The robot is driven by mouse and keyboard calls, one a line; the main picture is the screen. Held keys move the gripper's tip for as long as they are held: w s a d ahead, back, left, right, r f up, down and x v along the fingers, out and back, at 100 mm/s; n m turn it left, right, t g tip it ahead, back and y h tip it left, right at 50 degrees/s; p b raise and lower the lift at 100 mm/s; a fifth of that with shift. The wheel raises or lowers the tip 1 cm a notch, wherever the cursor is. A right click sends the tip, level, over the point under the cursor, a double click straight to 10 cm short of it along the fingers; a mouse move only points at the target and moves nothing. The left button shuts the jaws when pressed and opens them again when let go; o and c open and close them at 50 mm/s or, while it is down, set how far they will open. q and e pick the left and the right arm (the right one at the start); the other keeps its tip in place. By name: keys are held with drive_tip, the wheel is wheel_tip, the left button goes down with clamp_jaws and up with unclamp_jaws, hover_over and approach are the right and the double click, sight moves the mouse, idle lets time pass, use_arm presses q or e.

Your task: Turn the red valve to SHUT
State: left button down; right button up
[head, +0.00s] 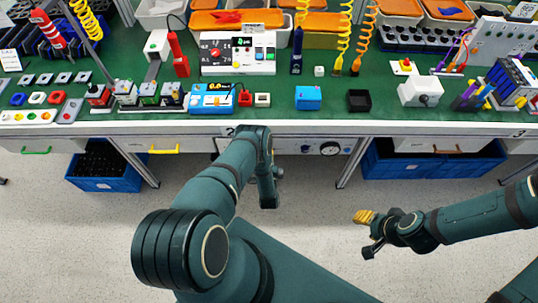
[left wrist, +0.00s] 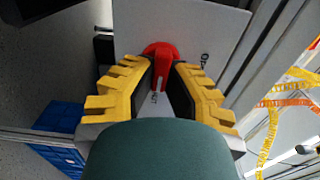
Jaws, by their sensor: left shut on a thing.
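The red valve (left wrist: 161,50) is on a white panel (left wrist: 205,22) in the left wrist view. My left gripper (left wrist: 164,68) has its two yellow ridged fingers on either side of the red handle and is shut on it. Part of a label shows just below the handle, between the fingers, and another label shows right of it; neither reads fully. In the head view I cannot make out the valve or my left gripper's fingers. My right gripper (head: 367,233) hangs in free space in front of the bench, away from the valve; its finger opening is unclear.
The green workbench (head: 340,110) carries several switches, boxes and tools. Its front edge lies above my left forearm. Blue crates stand under it at left (head: 100,184) and right (head: 395,172). A round dial (head: 330,148) is on the panel below the edge. The floor around my right gripper is clear.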

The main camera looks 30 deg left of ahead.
use_arm(q)
drive_tip(key=shift+a+r, duration=0.1)
drive_tip(key=shift+a, duration=0.05)
drive_tip(key=c, duration=1)
unclamp_jaws()
drive_tip(key=shift+v, duration=6)
drive_tip(key=shift+s, duration=0.1)
